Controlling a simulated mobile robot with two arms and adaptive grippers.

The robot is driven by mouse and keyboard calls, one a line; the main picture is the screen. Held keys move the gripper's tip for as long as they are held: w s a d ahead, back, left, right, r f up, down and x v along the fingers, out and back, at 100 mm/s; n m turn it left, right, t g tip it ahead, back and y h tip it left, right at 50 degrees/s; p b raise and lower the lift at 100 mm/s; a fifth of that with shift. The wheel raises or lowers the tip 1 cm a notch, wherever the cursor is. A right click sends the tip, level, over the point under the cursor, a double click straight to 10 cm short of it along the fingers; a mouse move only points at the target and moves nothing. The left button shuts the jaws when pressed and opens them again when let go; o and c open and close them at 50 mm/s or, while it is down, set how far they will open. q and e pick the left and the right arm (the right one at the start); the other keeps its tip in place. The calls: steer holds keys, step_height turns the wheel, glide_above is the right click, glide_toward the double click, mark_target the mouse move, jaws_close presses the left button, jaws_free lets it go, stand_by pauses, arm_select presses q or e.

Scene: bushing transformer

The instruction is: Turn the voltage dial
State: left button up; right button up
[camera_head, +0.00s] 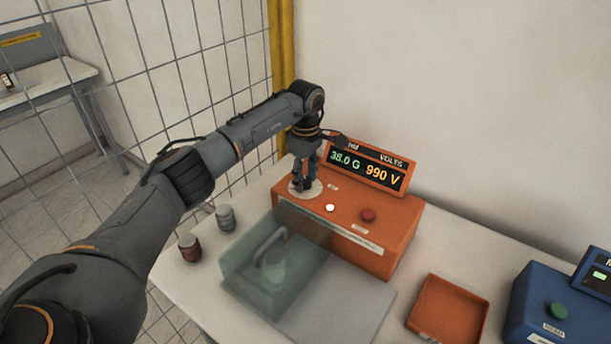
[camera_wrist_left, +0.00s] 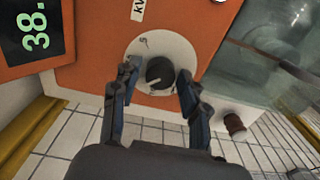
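The voltage dial is a black round knob (camera_wrist_left: 160,73) with a pale pointer line, on a white disc (camera_wrist_left: 138,48) on the orange unit's top (camera_wrist_left: 95,55). In the head view the disc (camera_head: 316,191) shows under my left gripper (camera_head: 303,186), which points down and mostly hides the knob. In the left wrist view the two fingers of my left gripper (camera_wrist_left: 158,78) stand apart on either side of the knob, with small gaps seeming to show. The orange unit's display (camera_head: 367,168) reads 990 V beside a green 38.0. My right gripper is not in view.
A clear box with a handle (camera_head: 270,262) stands in front of the orange unit (camera_head: 395,235). A red button (camera_head: 368,215) is right of the dial. Two small jars (camera_head: 189,247) stand left, an orange tray (camera_head: 449,308) and blue unit (camera_head: 540,295) right. A wire fence (camera_head: 215,50) is behind.

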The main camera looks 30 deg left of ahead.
arm_select(q)
jaws_close()
steer(key=shift+n, duration=0.4)
steer(key=shift+n+b, duration=0.6)
steer(key=shift+n, duration=0.4)
steer(key=n+b, duration=0.1)
steer(key=n, duration=0.2)
steer(key=shift+n, duration=0.3)
steer(key=n, duration=0.5)
steer(key=shift+n+b, duration=0.3)
steer(key=n, duration=0.5)
steer(key=shift+r+n, duration=0.1)
steer(key=shift+n, duration=0.3)
